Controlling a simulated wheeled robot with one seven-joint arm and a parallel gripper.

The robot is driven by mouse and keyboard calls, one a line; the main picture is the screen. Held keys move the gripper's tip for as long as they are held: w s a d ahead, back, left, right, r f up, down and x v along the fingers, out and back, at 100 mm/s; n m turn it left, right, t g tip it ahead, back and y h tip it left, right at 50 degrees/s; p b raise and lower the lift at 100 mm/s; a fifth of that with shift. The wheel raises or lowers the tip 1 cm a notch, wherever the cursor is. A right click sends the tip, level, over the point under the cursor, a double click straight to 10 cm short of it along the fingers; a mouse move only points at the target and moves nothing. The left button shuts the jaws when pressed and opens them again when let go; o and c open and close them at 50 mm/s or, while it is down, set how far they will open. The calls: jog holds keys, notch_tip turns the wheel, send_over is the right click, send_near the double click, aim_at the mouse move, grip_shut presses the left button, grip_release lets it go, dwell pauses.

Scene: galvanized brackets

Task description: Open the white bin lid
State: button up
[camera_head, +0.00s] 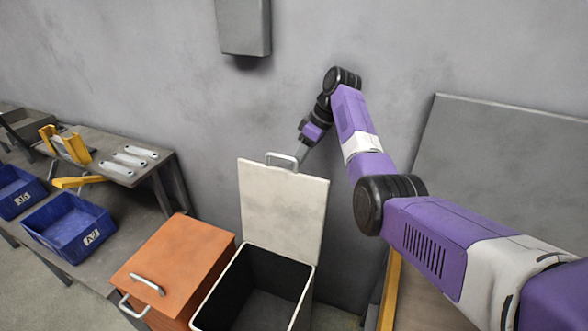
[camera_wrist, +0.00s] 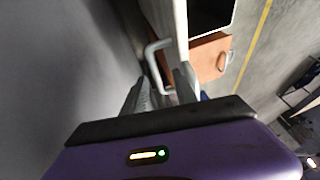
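The white bin lid (camera_head: 285,205) stands upright, hinged up at the back of the open bin (camera_head: 240,303), whose dark inside shows. A metal lid handle (camera_head: 281,157) is at the lid's top edge. My gripper (camera_head: 299,158) is behind and beside this handle, coming down from the upper right. In the wrist view my gripper's two fingers (camera_wrist: 163,88) are spread apart, and the handle (camera_wrist: 152,62) reaches in between them. I see no clear contact of the fingers with the handle. The lid's edge (camera_wrist: 180,20) also shows there.
An orange bin (camera_head: 180,262) with a closed lid and handle stands left of the white bin. A bench (camera_head: 120,205) at the left holds blue crates (camera_head: 68,228) and metal brackets (camera_head: 128,158). A grey wall is close behind; a grey box (camera_head: 243,28) hangs on it.

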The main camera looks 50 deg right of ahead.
jog(key=shift+r, duration=0.2)
jog(key=shift+d, duration=0.1)
